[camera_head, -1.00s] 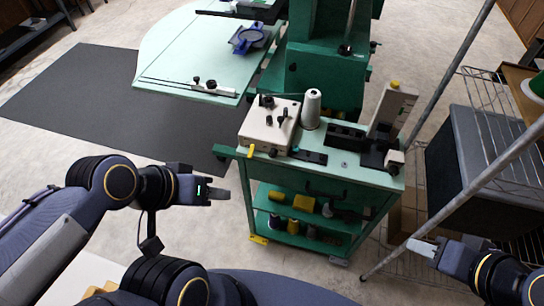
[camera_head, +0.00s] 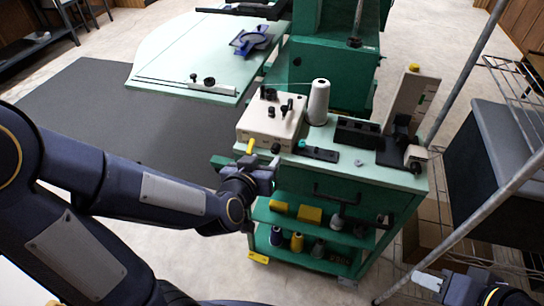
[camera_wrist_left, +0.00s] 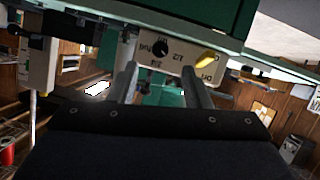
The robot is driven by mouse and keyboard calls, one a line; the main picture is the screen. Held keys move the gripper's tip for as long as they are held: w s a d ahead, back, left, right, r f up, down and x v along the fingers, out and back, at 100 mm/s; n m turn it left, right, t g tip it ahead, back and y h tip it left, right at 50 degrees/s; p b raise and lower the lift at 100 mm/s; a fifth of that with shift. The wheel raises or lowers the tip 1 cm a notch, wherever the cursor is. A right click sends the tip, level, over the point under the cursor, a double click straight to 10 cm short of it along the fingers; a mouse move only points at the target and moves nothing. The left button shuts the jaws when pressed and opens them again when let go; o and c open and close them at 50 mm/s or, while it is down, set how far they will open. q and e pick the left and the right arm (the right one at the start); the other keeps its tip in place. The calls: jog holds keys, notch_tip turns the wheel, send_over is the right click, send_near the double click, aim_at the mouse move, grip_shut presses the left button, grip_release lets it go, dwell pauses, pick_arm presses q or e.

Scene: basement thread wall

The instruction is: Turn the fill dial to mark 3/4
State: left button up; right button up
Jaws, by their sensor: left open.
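The fill dial is a small black knob (camera_head: 276,149) on the front face of the cream box (camera_head: 258,128). In the left wrist view the dial (camera_wrist_left: 160,48) shows upside down, with printed marks around it. Its pointer setting is too small to read surely. A yellow lever (camera_head: 251,147) sits beside the dial, and also shows in the left wrist view (camera_wrist_left: 206,60). My left gripper (camera_head: 265,173) is below and in front of the box. Its two fingers are apart and empty (camera_wrist_left: 163,85), with the dial ahead between them. My right gripper (camera_head: 428,281) is away at the lower right.
The box stands on a green cart (camera_head: 375,172) with a white thread cone (camera_head: 318,102), a black block (camera_head: 357,133) and an upright gauge plate (camera_head: 412,100). Shelves below hold spools and yellow blocks. A slanted metal post (camera_head: 470,225) and wire rack stand at right.

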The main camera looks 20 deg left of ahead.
aim_at(274, 150)
pick_arm(q)
jog(key=x, duration=0.6)
jog(key=shift+w+b, duration=0.1)
jog(key=shift+b, duration=0.3)
jog(key=shift+c, duration=0.3)
grip_shut()
